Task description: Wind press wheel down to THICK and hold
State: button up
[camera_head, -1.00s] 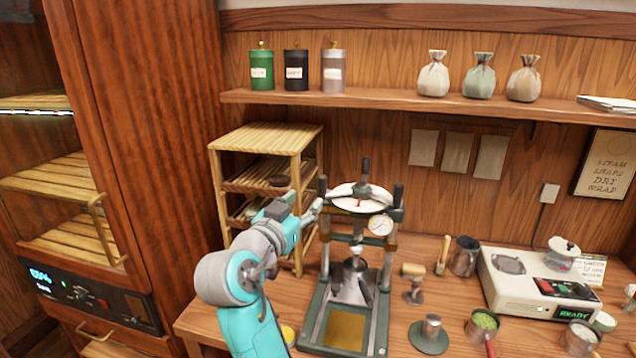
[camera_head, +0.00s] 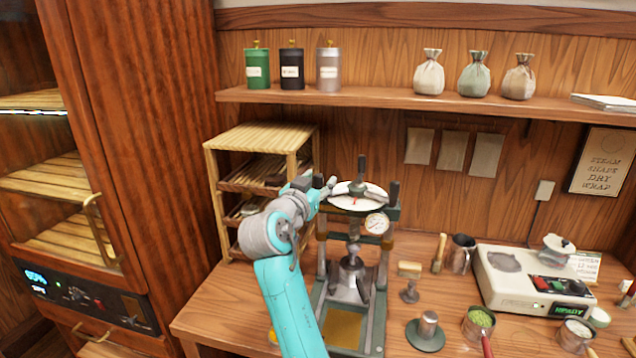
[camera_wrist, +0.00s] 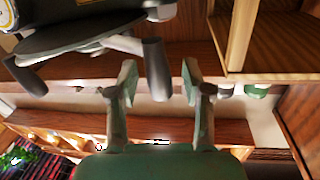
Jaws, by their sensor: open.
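The press (camera_head: 323,250) stands on the bench with a round white-faced wheel (camera_head: 345,196) on top, a red mark on the face and dark upright handles around its rim. A small round gauge (camera_head: 377,223) sits below the wheel; its reading is too small to tell. My gripper (camera_head: 330,185) is open at the wheel's left side, by the left handle, which it mostly hides. In the wrist view, a dark handle (camera_wrist: 155,68) of the wheel stands between the two open fingers of my gripper (camera_wrist: 159,76), with gaps visible. No THICK marking is readable.
A wooden rack (camera_head: 212,190) stands close behind and left of my arm. A shelf (camera_head: 400,99) with tins and cloth bags runs above. Right of the press are a small brush-like tool (camera_head: 409,270), a metal cup (camera_head: 461,254) and a scale (camera_head: 500,285).

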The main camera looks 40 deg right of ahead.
grip_shut()
jog(key=shift+w+g, duration=0.1)
jog(key=shift+g, duration=0.2)
jog(key=w+m+g, duration=0.1)
jog(key=g, duration=0.1)
jog(key=w+d+m+g+h, duration=0.1)
jog(key=m+g, duration=0.1)
jog(key=w+d+m+g+h, duration=0.1)
jog(key=g, duration=0.1)
jog(key=shift+w+m+g, duration=0.15)
jog(key=shift+m+g, duration=0.15)
jog(key=shift+m, duration=0.1)
jog(key=w+d, duration=0.2)
jog(key=d, duration=0.5)
jog(key=shift+w, duration=0.4)
jog(key=shift+d, duration=0.25)
